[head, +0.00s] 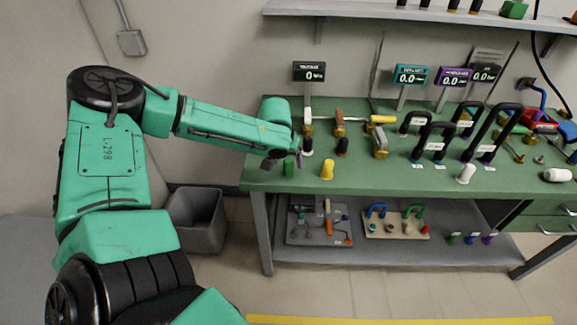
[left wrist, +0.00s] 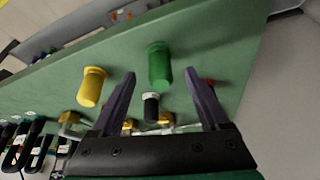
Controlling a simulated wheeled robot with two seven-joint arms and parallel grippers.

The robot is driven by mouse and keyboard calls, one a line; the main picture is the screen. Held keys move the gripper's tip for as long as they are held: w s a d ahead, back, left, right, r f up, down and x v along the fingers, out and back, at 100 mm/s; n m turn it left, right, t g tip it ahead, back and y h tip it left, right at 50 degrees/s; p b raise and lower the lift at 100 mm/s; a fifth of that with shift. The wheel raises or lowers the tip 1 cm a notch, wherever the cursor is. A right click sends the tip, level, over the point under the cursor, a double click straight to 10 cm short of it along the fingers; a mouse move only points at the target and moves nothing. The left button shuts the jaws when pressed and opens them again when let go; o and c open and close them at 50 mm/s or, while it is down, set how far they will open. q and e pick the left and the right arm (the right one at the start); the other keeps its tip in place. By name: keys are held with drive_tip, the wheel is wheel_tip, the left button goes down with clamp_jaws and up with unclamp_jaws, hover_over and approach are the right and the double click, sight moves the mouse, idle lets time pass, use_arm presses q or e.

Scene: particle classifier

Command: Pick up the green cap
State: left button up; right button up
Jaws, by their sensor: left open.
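The green cap (head: 289,166) stands upright on the green bench top (head: 250,176), near its left front edge. In the left wrist view the green cap (left wrist: 159,64) shows ahead of and between the two dark fingers, and nothing is gripped. My left gripper (head: 284,157) is just above and behind the cap in the head view, partly hidden by my own arm. In the left wrist view the left gripper (left wrist: 160,80) is open and empty. My right gripper is not in view.
A yellow cap (head: 327,170) stands right of the green one. A small black piece (left wrist: 151,107) sits close to the green cap. Handled tools and black handles (head: 420,135) fill the bench to the right. A grey bin (head: 196,219) stands on the floor.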

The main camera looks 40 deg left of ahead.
sight(288, 160)
use_arm(q)
drive_tip(key=x, duration=0.2)
drive_tip(key=shift+w+a+f, duration=0.1)
drive_tip(key=shift+w+f, duration=0.1)
drive_tip(key=shift+f, duration=0.1)
drive_tip(key=shift+s+r, duration=0.1)
clamp_jaws()
wheel_tip(288, 160, up, 20)
drive_tip(key=shift+p, duration=0.3)
